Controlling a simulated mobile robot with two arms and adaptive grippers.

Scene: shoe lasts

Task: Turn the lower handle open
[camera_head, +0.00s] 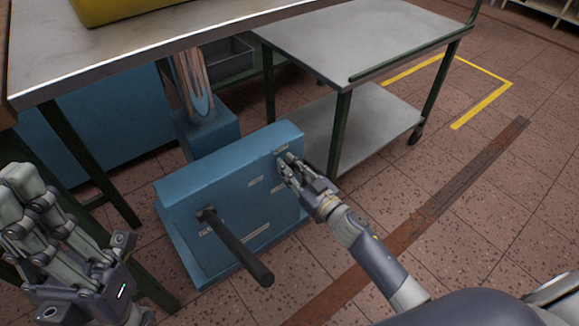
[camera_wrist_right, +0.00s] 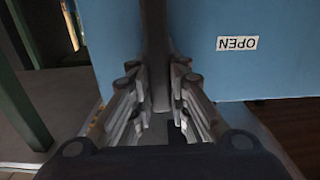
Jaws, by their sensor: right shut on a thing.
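A blue metal box (camera_head: 235,195) stands low on the floor, with small pale labels on its face. A black handle (camera_head: 238,248) sticks out from its left part towards me. My right gripper (camera_head: 287,165) is at the upper right of the face. In the right wrist view my right gripper (camera_wrist_right: 158,108) is shut on a dark bar-like handle (camera_wrist_right: 155,45), with fingers on both sides of it. An OPEN label (camera_wrist_right: 238,43) shows upside down to its right. The fingers hide much of this handle in the head view. My left gripper (camera_head: 42,215) is empty at the lower left, away from the box.
A steel-topped table (camera_head: 150,50) with a yellow thing (camera_head: 115,10) on it stands at the upper left. A grey trolley (camera_head: 355,40) with a lower shelf (camera_head: 375,125) stands just behind the box. The tiled floor (camera_head: 480,215) to the right is clear.

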